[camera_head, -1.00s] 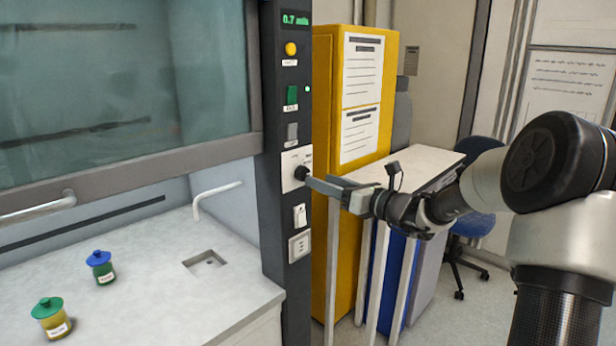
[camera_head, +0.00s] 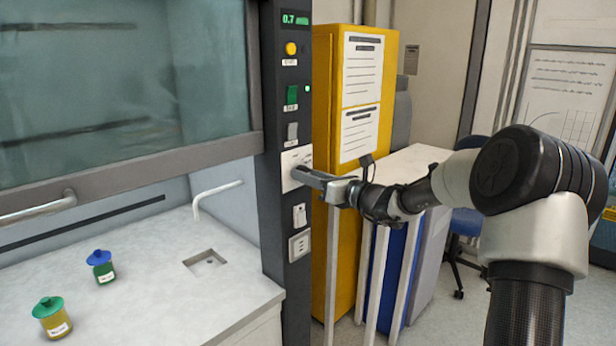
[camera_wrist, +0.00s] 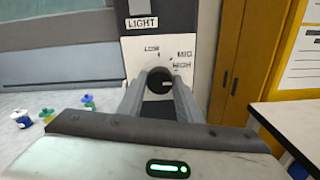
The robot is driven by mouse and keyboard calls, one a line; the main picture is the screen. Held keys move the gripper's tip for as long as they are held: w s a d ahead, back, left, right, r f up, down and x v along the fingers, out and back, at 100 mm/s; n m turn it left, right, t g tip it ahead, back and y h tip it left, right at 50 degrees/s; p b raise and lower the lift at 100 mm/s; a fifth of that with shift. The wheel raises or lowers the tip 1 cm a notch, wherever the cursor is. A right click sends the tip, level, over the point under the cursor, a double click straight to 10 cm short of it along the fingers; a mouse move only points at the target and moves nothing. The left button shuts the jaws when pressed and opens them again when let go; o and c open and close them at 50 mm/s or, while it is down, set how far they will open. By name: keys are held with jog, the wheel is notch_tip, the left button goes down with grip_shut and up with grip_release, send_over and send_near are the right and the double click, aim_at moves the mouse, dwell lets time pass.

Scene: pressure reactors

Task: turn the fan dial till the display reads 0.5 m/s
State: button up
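The display (camera_head: 294,20) at the top of the dark panel reads 0.7 in green; its unit is blurred. The fan dial (camera_wrist: 160,82) is a black round knob on a white plate marked LOW, MID and HIGH. My gripper (camera_head: 300,173) is at the dial, its fingers covering most of the knob in the head view. In the wrist view my gripper (camera_wrist: 160,78) has one finger on each side of the knob. I cannot tell whether both fingers press on it.
Sockets (camera_head: 299,245) sit below. A yellow cabinet (camera_head: 323,200) and a white-topped table (camera_head: 412,160) stand close on the right.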

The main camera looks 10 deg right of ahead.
jog(key=shift+f+n+b, duration=0.15)
jog(key=shift+n+b, duration=0.15)
jog(key=shift+b, duration=0.3)
jog(key=shift+n+b, duration=4)
jog(key=shift+b, duration=1.7)
jog(key=o, duration=1)
jog(key=shift+o, duration=0.2)
jog(key=v, duration=1.7)
jog(key=shift+s+d, duration=0.15)
